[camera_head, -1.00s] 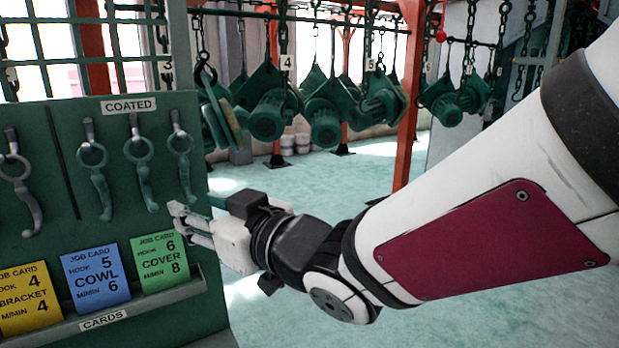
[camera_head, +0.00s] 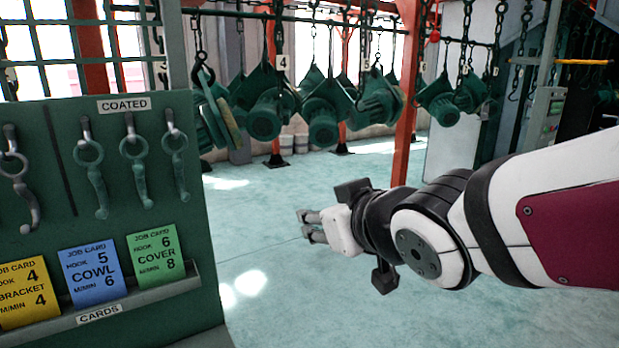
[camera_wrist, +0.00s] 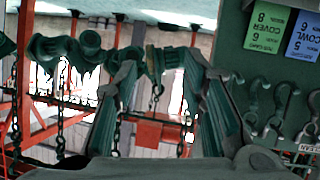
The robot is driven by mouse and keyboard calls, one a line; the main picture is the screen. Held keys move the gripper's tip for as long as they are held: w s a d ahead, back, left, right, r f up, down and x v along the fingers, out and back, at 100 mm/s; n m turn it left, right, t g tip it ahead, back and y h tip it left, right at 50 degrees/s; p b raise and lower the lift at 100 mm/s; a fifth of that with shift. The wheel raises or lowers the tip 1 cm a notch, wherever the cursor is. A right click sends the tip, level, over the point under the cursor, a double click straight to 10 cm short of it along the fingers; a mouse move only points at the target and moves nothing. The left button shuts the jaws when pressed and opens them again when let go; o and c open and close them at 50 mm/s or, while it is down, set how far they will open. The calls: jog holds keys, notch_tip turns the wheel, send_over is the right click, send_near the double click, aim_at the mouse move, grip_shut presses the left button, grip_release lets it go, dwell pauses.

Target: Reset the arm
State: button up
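My gripper (camera_head: 307,225) hangs in free air over the pale floor, right of the green hook board (camera_head: 90,245) and apart from it. Its two fingers point left in the head view, with a gap between them. In the wrist view the fingers (camera_wrist: 160,70) stand spread apart, and nothing is seen held between them. My arm reaches in from the right edge.
The board carries several hooks (camera_head: 138,172) and a card rail with yellow (camera_head: 27,293), blue (camera_head: 94,272) and green (camera_head: 155,255) job cards. Green parts (camera_head: 265,112) hang from chains behind. A red post (camera_head: 408,100) stands beyond my arm. Open floor lies between.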

jog(key=s+d+f+m+g+h, duration=0.1)
jog(key=s+d+m+h, duration=0.15)
jog(key=d, duration=0.35)
jog(key=s+d+f+m+g+h, duration=0.1)
jog(key=s+d+g+h, duration=0.1)
jog(key=s+d, duration=0.3)
jog(key=s+d+f+m+g, duration=0.2)
jog(key=s+d, duration=0.3)
jog(key=s, duration=0.5)
jog(key=shift+s+d+f+m+g, duration=0.35)
jog(key=shift+f+g, duration=0.2)
jog(key=shift+g, duration=0.25)
jog(key=shift+a, duration=0.15)
jog(key=shift+c, duration=0.6)
